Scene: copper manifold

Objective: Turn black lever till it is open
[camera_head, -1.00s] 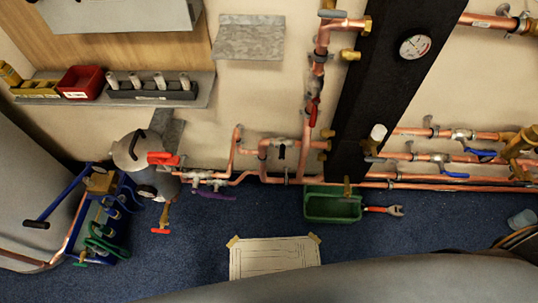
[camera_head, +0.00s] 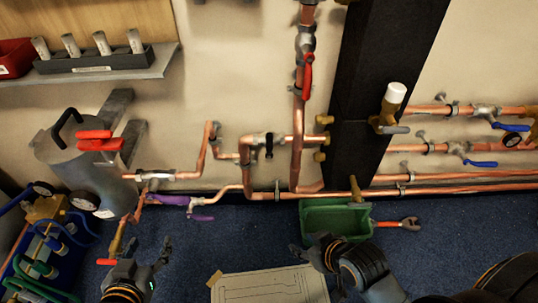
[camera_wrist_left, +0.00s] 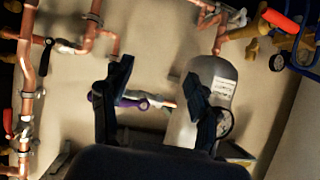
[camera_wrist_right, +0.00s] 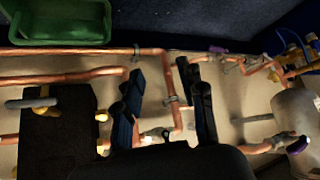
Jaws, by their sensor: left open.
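The black lever (camera_head: 269,146) is a small handle on a copper pipe valve left of the black column in the head view. My left gripper (camera_head: 150,248) is open and empty at the bottom of the head view, below and left of the lever. My right gripper (camera_head: 310,250) is open and empty, below and right of the lever. Both are apart from it.
A red-handled valve (camera_head: 307,77) is on the vertical pipe above right. A purple-handled valve (camera_head: 180,201) is lower left, beside a grey tank (camera_head: 80,165). A green bin (camera_head: 335,218) and wrench (camera_head: 397,223) lie on the floor.

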